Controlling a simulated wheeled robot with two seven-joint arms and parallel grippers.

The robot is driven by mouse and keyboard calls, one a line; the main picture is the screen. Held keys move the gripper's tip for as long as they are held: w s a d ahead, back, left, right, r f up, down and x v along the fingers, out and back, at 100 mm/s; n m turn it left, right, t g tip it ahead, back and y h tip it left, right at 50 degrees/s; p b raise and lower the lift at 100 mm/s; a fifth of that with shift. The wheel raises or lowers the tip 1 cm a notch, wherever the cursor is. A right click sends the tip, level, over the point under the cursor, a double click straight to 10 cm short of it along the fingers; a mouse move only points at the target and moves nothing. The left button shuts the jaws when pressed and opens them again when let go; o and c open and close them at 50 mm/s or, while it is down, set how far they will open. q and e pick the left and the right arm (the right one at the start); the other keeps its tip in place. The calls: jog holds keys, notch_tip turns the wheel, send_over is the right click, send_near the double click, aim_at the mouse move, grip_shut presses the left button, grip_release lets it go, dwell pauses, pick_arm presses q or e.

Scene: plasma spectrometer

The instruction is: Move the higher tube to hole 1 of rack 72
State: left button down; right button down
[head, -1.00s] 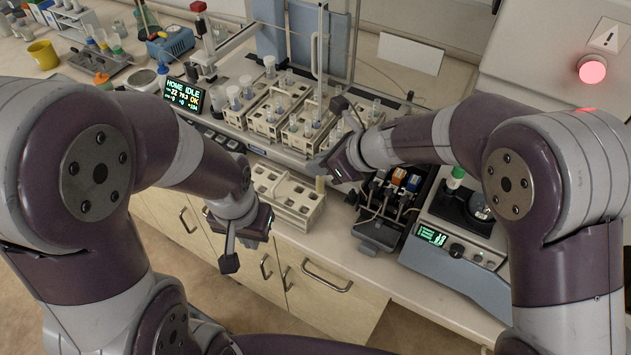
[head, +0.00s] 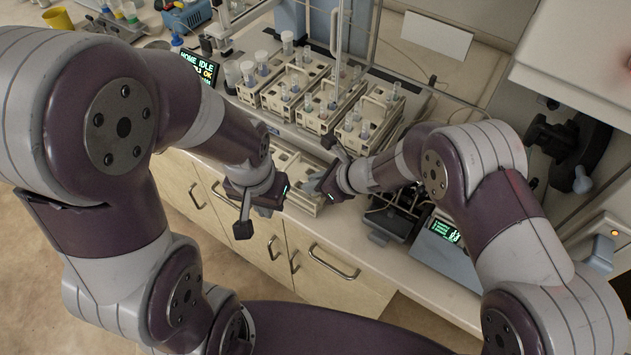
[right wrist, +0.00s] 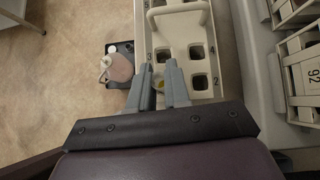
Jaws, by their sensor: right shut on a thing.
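My right gripper (right wrist: 160,88) is shut on a small yellowish thing (right wrist: 159,86), probably a tube seen end-on. Only a bit of it shows between the fingers. The fingers are over a cream rack (right wrist: 172,45) with square holes and numbers such as 2, 3 and 5. In the head view my right gripper (head: 320,188) is at the right end of this front rack (head: 282,158). I cannot read 72 on any rack.
A rack marked 92 (right wrist: 297,77) stands at the right in the right wrist view. Several cream racks (head: 283,88) sit on the instrument deck behind the front rack. A lit screen (head: 200,66) is at left. Drawers (head: 335,262) lie below the bench edge.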

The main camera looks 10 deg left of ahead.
jog(key=shift+w+f, duration=0.1)
jog(key=shift+f, duration=0.2)
jog(key=c, duration=1.1)
grip_release()
jog(key=shift+r, duration=0.15)
jog(key=shift+r, duration=0.2)
jog(key=shift+d+r, duration=0.2)
jog(key=shift+d, duration=0.1)
jog(key=v, duration=1.1)
jog(key=shift+s, duration=0.2)
